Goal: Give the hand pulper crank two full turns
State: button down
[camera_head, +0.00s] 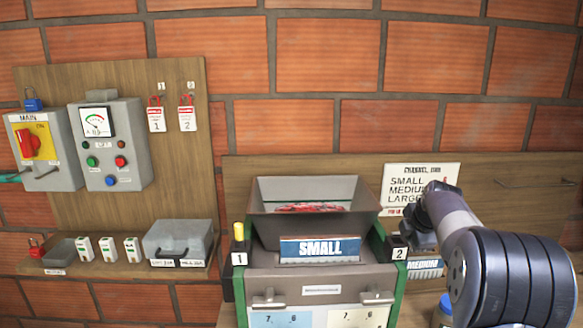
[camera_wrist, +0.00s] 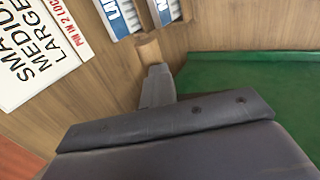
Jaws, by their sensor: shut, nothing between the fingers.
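The hand pulper (camera_head: 322,270) stands at the bottom centre of the head view, with a grey hopper holding red fruit, a "SMALL" plate and green side frames. My arm comes in from the right, and my gripper (camera_head: 424,238) is at the pulper's right side, shut and empty, partly covered by my arm. In the wrist view a grey piece with a wood-coloured end (camera_wrist: 148,50) stands near the centre; I cannot tell whether it belongs to the crank. A dark grey slab with bolts fills the lower wrist view. The crank is not clearly visible in the head view.
A wooden board at left carries the main switch box (camera_head: 40,150) and a meter box (camera_head: 110,145). A shelf below holds a grey box (camera_head: 178,240) and small items. A sign listing sizes (camera_head: 415,185) hangs behind my arm. A green surface (camera_wrist: 260,85) lies right in the wrist view.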

jog(key=shift+w+a+p, duration=0.3)
jog(key=shift+w+a, duration=0.55)
jog(key=shift+w, duration=0.05)
jog(key=shift+w+d+f+b, duration=0.1)
jog(key=shift+d+f+b, duration=0.3)
jog(key=shift+f, duration=0.25)
jog(key=c, duration=0.8)
grip_release()
jog(key=shift+r, duration=0.1)
jog(key=p+v, duration=0.2)
jog(key=v, duration=0.8)
